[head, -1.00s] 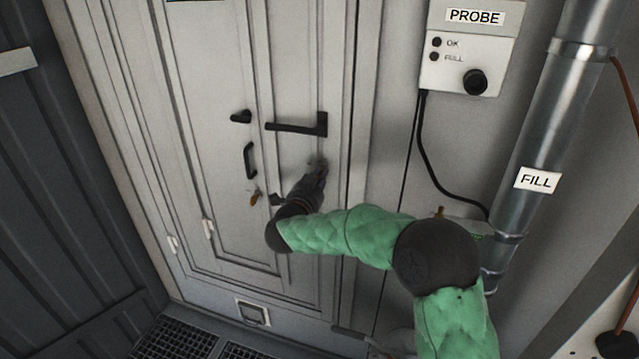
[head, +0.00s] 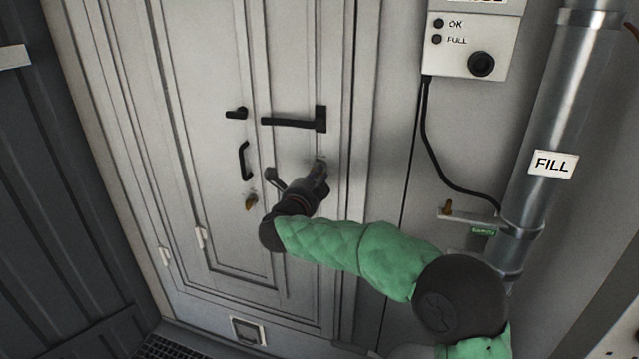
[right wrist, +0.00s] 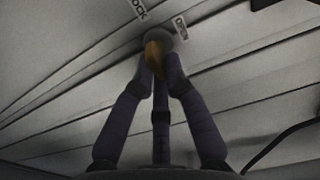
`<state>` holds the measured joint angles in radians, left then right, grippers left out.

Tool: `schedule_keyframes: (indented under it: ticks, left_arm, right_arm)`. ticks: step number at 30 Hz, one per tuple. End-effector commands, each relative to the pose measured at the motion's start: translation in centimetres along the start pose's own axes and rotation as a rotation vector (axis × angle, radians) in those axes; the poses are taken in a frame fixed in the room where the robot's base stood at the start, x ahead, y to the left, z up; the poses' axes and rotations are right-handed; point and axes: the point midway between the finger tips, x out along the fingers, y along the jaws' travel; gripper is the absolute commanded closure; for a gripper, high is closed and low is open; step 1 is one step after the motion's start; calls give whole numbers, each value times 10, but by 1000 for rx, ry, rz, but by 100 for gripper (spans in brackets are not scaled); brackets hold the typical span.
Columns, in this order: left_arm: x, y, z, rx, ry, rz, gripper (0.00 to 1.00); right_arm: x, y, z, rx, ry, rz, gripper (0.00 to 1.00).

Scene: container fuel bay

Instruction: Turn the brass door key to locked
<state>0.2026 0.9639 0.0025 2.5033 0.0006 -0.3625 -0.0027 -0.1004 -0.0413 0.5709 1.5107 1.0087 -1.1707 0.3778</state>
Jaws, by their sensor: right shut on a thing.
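The brass door key (right wrist: 155,56) shows in the right wrist view, in a dark round lock (right wrist: 159,37) on the pale door. Labels reading LOCK (right wrist: 139,9) and OPEN (right wrist: 181,27) sit above left and to the right of the lock. My right gripper (right wrist: 160,76) is shut on the key, with dark fingers on both sides of its bow. The fingers partly hide the key, and I cannot tell its exact turn angle. In the head view my right gripper (head: 320,170) is against the door below the black lever handle (head: 293,122). My left gripper is not in view.
Another small brass-coloured piece (head: 251,202) hangs on the door below a black pull handle (head: 245,161). A probe box (head: 467,44) with a cable and a FILL pipe (head: 556,120) stand to the right. A small shelf (head: 468,215) is beside the pipe.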

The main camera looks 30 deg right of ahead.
Motion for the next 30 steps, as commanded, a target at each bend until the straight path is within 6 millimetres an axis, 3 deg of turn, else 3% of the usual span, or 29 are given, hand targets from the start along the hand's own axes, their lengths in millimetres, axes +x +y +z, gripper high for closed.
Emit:
schedule_keyframes:
  ticks: [1, 21, 22, 24, 30]
  left_arm:
    - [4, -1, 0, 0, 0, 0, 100]
    - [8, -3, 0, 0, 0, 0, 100]
    - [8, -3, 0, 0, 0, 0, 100]
    - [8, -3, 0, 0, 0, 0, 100]
    - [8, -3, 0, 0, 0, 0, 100]
  right_arm:
    - [-3, 4, 8, 15, -20, 2, 100]
    - [-2, -2, 7, 78, -20, -3, 100]
    - [-2, -2, 7, 78, -20, -4, 83]
    - [-2, -2, 7, 78, -19, -4, 63]
    - [-1, -2, 4, 79, -12, -2, 61]
